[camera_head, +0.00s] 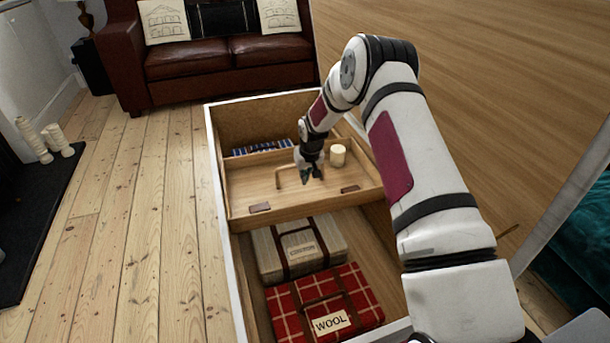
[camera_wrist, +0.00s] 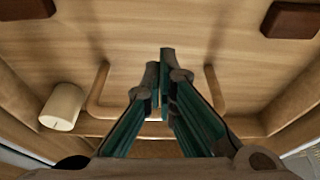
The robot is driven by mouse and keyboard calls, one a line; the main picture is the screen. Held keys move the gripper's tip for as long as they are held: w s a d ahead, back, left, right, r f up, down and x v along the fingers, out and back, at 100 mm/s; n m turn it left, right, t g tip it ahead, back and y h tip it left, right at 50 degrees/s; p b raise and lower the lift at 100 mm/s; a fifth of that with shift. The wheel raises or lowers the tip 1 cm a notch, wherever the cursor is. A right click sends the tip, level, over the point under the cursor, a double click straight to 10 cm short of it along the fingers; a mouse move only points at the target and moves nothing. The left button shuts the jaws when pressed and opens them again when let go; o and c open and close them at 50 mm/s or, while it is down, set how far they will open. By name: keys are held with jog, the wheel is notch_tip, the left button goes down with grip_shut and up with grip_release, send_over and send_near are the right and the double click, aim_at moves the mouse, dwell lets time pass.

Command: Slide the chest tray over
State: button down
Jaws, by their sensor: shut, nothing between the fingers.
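The chest tray (camera_head: 240,192) is a shallow light-wood tray set across the open chest (camera_head: 217,163), about mid-length. It has a U-shaped wooden handle (camera_head: 279,179), also seen in the wrist view (camera_wrist: 97,90), and two small dark brown pads. A cream cylinder (camera_head: 338,155) stands in the tray's far right part; it shows at left in the wrist view (camera_wrist: 62,107). My gripper (camera_head: 311,178) is shut and empty, over the tray at the handle. In the wrist view its fingertips (camera_wrist: 166,60) lie between the handle's two sides; whether they touch is unclear.
A wooden panel (camera_head: 490,90) rises at right; a sofa (camera_head: 220,60) stands behind.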

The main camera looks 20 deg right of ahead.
jog(key=p+v, duration=0.3)
jog(key=v, duration=0.7)
jog(key=shift+s+r+p, duration=0.15)
jog(key=shift+s+p, duration=0.1)
jog(key=shift+p, duration=0.1)
jog(key=s+a+r+g+h, duration=0.1)
jog(key=s+a+r, duration=0.1)
jog(key=s+r, duration=1)
jog(key=s+a+r+g, duration=0.1)
jog(key=s+r, duration=0.9)
jog(key=r, duration=0.5)
jog(key=s+a+r+g+y, duration=0.1)
jog(key=s+a+r, duration=0.1)
jog(key=s, duration=1.4)
jog(key=s+a+r, duration=0.1)
jog(key=s+a, duration=0.1)
jog(key=s, duration=1.5)
notch_tip(320, 180, up, 30)
jog(key=t+p, duration=0.3)
jog(key=p, duration=2.5)
jog(key=shift+w+d+t, duration=0.2)
jog(key=shift+d+t, duration=0.2)
jog(key=shift+d, duration=0.05)
jog(key=shift+f, duration=0.15)
